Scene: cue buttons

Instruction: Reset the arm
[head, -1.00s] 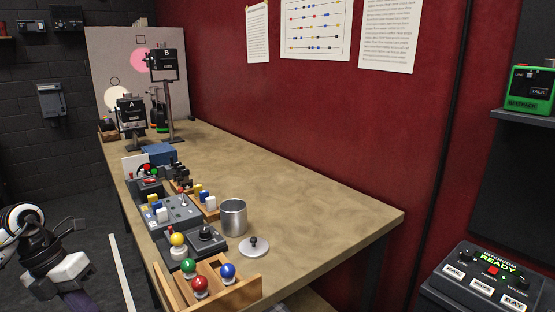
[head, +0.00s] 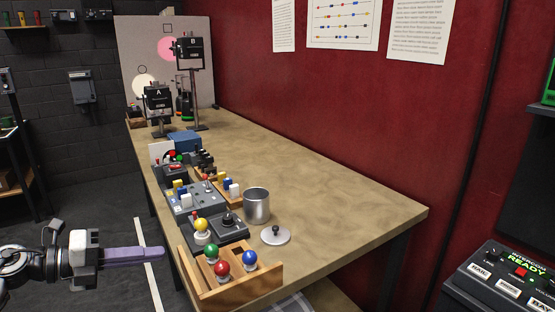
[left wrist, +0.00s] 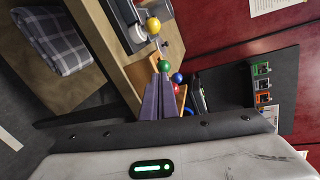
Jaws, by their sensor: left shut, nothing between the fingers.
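My left gripper (head: 150,253) reaches in from the left in the head view, level and over the floor to the left of the table (head: 330,190). Its purple fingers are shut together and hold nothing. The fingers also show in the left wrist view (left wrist: 158,95). In the head view the wooden rack (head: 232,280) with a green ball (head: 212,252), a red ball (head: 222,268) and a blue ball (head: 250,257) is to the right of the fingertips, apart from them. My right gripper is not in view.
Stands A (head: 158,100) and B (head: 190,50) are at the back. The table's right side is clear.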

